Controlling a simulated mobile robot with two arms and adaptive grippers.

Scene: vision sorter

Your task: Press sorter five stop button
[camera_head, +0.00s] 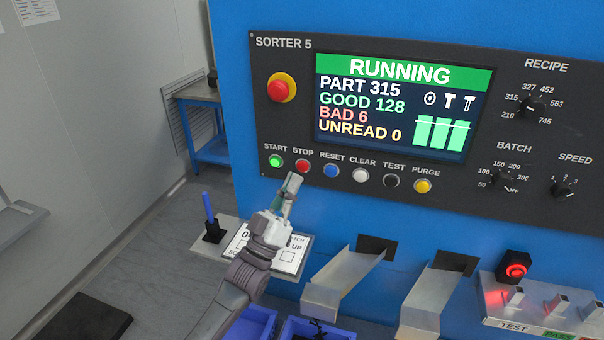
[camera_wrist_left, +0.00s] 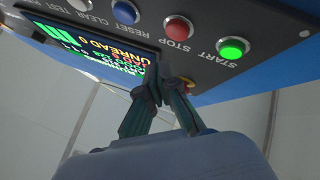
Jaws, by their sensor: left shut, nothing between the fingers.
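The SORTER 5 panel (camera_head: 400,190) fills the upper right of the head view, and its screen (camera_head: 395,105) reads RUNNING. The red STOP button (camera_head: 302,165) sits in the button row between the green START button (camera_head: 275,161) and the blue RESET button (camera_head: 330,170). My left gripper (camera_head: 294,182) is shut and empty, its tips just below the STOP button. In the left wrist view the shut fingertips (camera_wrist_left: 166,72) point at the panel near the red STOP button (camera_wrist_left: 177,28), with the lit green START button (camera_wrist_left: 232,47) beside it. I cannot tell whether the tips touch the panel. My right gripper is not in view.
A larger red button on a yellow base (camera_head: 281,88) is above the row. Two metal chutes (camera_head: 345,275) stick out below the panel. A small shelf (camera_head: 213,250) holds a blue pen in a stand (camera_head: 210,215) and a printed card (camera_head: 287,255).

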